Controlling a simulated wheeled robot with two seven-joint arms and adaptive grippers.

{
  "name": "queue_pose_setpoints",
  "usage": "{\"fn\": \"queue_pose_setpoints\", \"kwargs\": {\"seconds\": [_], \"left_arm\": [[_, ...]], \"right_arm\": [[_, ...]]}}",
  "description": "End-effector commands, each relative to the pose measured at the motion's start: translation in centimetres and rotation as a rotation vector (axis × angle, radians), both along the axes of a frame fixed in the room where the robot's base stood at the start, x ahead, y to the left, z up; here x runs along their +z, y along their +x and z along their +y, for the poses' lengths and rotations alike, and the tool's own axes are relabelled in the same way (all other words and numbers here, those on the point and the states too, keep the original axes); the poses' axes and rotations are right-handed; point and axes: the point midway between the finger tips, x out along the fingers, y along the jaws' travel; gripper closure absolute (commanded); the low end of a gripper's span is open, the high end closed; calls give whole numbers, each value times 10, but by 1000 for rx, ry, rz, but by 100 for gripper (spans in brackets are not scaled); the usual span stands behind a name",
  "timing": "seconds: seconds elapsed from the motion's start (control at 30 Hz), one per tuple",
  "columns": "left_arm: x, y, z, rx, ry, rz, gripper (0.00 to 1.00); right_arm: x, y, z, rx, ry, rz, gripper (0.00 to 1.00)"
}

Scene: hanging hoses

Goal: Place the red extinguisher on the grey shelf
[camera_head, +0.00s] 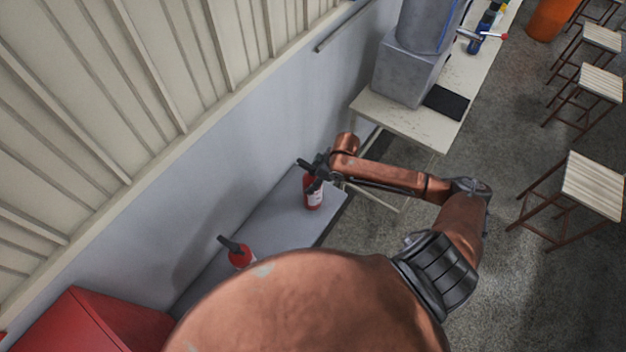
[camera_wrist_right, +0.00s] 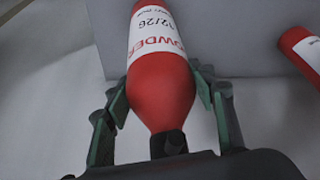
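A red extinguisher (camera_head: 312,192) with a white label and black top is upright over the far end of the grey shelf (camera_head: 285,212), near the wall. Whether its base touches the shelf is hard to tell. My right gripper (camera_head: 322,172) is at its upper part. In the right wrist view, the fingers lie on both sides of the red body (camera_wrist_right: 160,90), against its shoulder, and seem shut on it. A second red extinguisher (camera_head: 240,257) stands nearer on the shelf, partly hidden by my body. My left gripper is not in view.
A red cabinet (camera_head: 95,325) is at the lower left. A white table (camera_head: 415,122) with grey boxes (camera_head: 405,72) and a black pad (camera_head: 445,102) stands beyond the shelf. Stools (camera_head: 592,185) stand at the right. The floor between is clear.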

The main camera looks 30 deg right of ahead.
Motion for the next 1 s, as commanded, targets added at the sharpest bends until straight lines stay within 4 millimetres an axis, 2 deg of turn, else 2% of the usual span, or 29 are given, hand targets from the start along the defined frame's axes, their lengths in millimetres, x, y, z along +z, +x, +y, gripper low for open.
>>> {"fn": "queue_pose_setpoints", "kwargs": {"seconds": [0.27, 0.6, 0.77, 1.0], "left_arm": [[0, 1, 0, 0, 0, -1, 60], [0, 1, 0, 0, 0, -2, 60], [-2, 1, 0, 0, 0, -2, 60], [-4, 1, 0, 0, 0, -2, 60]], "right_arm": [[0, 0, 0, 0, -1, 1, 31], [4, -1, -1, 0, -1, 0, 31], [25, -8, -8, 0, -2, -1, 31], [72, -22, -21, 0, -4, -1, 31]]}}
